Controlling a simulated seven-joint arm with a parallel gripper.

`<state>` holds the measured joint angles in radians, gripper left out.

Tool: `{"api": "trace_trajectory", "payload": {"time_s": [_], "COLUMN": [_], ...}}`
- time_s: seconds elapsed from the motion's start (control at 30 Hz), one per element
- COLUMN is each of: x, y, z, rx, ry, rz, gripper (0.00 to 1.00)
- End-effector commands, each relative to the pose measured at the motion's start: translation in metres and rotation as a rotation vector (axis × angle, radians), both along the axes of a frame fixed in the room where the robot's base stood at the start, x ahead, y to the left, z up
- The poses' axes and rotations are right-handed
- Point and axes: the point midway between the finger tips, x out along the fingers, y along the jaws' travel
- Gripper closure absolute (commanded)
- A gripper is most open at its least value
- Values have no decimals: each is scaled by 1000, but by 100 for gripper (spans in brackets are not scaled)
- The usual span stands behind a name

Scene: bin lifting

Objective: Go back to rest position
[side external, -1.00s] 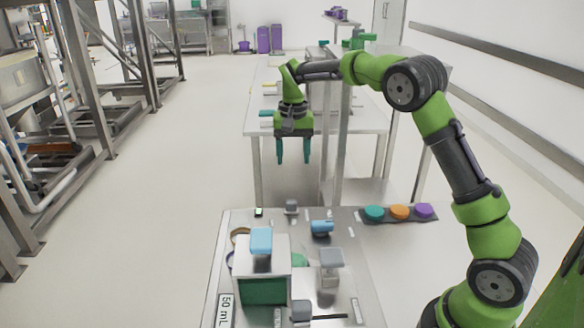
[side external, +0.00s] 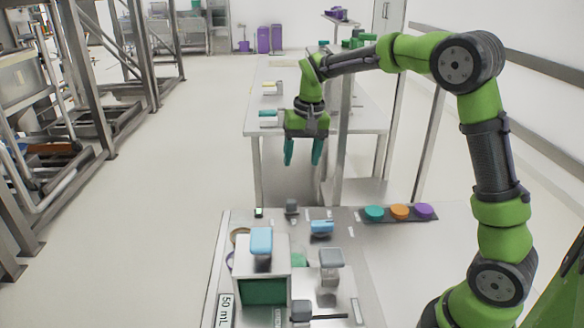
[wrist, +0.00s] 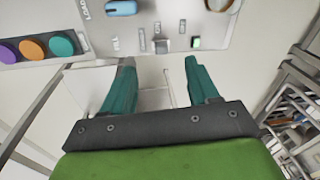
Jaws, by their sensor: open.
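My gripper (side external: 303,152) hangs with its teal fingers pointing down, above and beyond the far edge of the metal work panel (side external: 362,290). The fingers are apart with nothing between them. In the wrist view the open gripper (wrist: 158,75) shows its two teal fingers, with the panel (wrist: 180,28) at the top of the picture. My green and black arm reaches in from the right side.
The panel carries a white and green box (side external: 264,290) with a blue top, a blue knob (side external: 322,227) and grey knobs. Teal, orange and purple buttons (side external: 399,212) sit at its right. A white table (side external: 262,118) stands behind. Open floor lies left.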

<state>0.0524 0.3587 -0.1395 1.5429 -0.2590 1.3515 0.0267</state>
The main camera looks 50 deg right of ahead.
Motion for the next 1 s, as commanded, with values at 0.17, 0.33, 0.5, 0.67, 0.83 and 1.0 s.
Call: {"api": "trace_trajectory", "payload": {"time_s": [0.17, 0.33, 0.5, 0.67, 0.83, 1.0], "x": [-60, -121, -176, -208, -217, -217], "y": [33, 60, 81, 91, 94, 94], "z": [27, 39, 39, 38, 48, 50], "rx": [33, 45, 42, 38, 30, 30], "ry": [-138, -272, -399, -480, -538, -545], "rz": [89, 162, 220, 247, 258, 260], "gripper": [40, 40, 40, 40, 40, 40]}}
